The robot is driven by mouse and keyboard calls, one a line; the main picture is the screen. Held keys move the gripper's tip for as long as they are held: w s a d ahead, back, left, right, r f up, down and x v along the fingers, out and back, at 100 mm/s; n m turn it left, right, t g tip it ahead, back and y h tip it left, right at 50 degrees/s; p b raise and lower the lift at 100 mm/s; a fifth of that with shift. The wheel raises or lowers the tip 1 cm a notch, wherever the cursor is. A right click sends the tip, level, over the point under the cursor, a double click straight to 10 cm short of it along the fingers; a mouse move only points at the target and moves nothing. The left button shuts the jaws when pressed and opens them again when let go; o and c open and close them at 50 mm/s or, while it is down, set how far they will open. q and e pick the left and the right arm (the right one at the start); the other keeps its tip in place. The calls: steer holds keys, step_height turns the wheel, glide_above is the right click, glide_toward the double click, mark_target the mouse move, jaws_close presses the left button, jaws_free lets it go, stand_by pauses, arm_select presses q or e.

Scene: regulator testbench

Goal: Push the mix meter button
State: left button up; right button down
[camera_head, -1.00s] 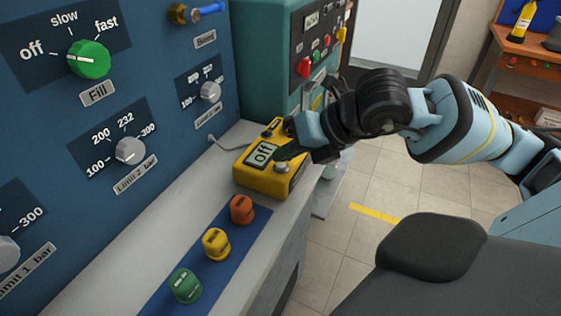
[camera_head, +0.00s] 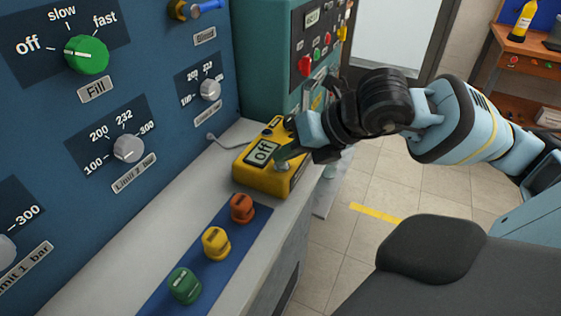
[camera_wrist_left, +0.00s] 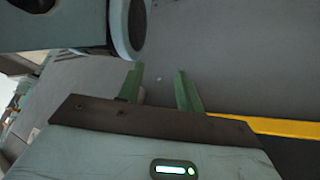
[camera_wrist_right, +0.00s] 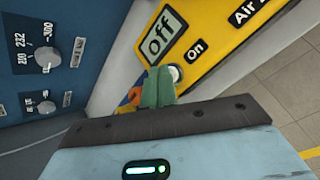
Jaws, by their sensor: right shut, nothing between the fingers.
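The yellow mix meter (camera_head: 262,181) sits on the grey ledge, its display reading "off". In the right wrist view the meter (camera_wrist_right: 208,28) shows a pale round button (camera_wrist_right: 175,73) beside an "On" label. My right gripper (camera_head: 283,157) is shut and empty, its fingertips over the meter's right part close to the silver button (camera_head: 281,168). In the right wrist view the closed fingers (camera_wrist_right: 158,84) lie beside the button and partly overlap its edge; I cannot tell whether they touch it. My left gripper (camera_wrist_left: 158,84) is open and empty, seen only in its wrist view above a grey floor.
Orange (camera_head: 242,208), yellow (camera_head: 216,243) and green (camera_head: 186,285) knobs stand on a blue strip in front of the meter. A blue panel (camera_head: 150,215) with dials rises at the left. A green cabinet (camera_head: 262,70) stands behind the meter. Open floor lies to the right.

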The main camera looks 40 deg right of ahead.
mark_target(287, 168)
steer(key=shift+f, duration=0.2)
arm_select(q)
steer(key=shift+s+f, duration=0.15)
steer(key=shift+f, duration=0.1)
arm_select(e)
steer(key=shift+r, duration=0.1)
arm_select(q)
steer(key=shift+w+d+r, duration=0.1)
steer(key=shift+w+r, duration=0.2)
steer(key=shift+r, duration=0.1)
arm_select(e)
steer(key=shift+r, duration=0.5)
